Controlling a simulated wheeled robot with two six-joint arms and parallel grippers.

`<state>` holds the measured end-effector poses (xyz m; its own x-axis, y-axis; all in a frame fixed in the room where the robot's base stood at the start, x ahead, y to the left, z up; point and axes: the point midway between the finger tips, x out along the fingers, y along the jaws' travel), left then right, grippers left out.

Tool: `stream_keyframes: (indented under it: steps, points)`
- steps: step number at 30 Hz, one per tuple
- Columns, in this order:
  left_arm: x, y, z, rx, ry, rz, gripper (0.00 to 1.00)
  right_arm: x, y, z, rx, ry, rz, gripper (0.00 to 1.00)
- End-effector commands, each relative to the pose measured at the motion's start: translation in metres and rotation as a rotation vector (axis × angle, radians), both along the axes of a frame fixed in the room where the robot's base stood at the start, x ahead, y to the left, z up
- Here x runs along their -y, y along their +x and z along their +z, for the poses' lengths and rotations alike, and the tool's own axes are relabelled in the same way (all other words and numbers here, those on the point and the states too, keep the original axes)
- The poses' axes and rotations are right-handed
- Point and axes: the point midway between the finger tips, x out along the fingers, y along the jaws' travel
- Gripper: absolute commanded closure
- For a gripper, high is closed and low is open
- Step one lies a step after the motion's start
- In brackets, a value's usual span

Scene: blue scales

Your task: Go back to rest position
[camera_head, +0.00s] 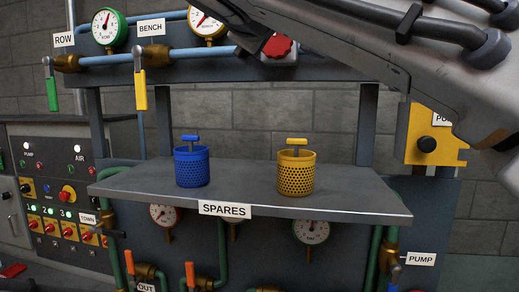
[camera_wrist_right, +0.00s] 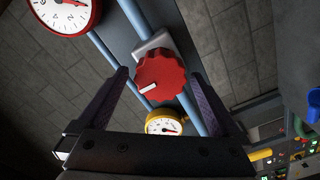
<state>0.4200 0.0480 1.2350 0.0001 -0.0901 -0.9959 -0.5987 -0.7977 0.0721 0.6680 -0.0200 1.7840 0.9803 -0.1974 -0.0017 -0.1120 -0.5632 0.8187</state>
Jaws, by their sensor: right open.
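My right arm comes in from the upper right in the head view, and its gripper (camera_head: 255,32) is up by the pipe row, in front of a red knob (camera_head: 277,46). In the right wrist view the right gripper (camera_wrist_right: 160,84) is open, with its two dark fingers apart on either side of the red knob (camera_wrist_right: 161,75). Nothing is held between the fingers. Whether a finger touches the knob cannot be told. My left gripper is in neither view.
A grey shelf (camera_head: 130,184) labelled SPARES holds a blue basket (camera_head: 192,168) and a yellow basket (camera_head: 296,175). Gauges (camera_head: 107,27) and a yellow-handled valve (camera_head: 140,90) line the upper pipe. A control panel (camera_head: 50,190) stands at left. A yellow box (camera_head: 437,125) is at right.

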Motion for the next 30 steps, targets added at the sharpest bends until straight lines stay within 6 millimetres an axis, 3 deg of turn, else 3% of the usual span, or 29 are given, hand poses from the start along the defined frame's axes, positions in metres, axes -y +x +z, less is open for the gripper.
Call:
stream_keyframes:
  steps: [20,30]
  points:
    - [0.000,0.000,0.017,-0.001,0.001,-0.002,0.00,0.003,-0.004,0.005,0.138,0.688,0.002,0.00]
    - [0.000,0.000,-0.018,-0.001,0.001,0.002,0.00,-0.012,-0.064,-0.001,0.142,0.711,0.011,0.00]
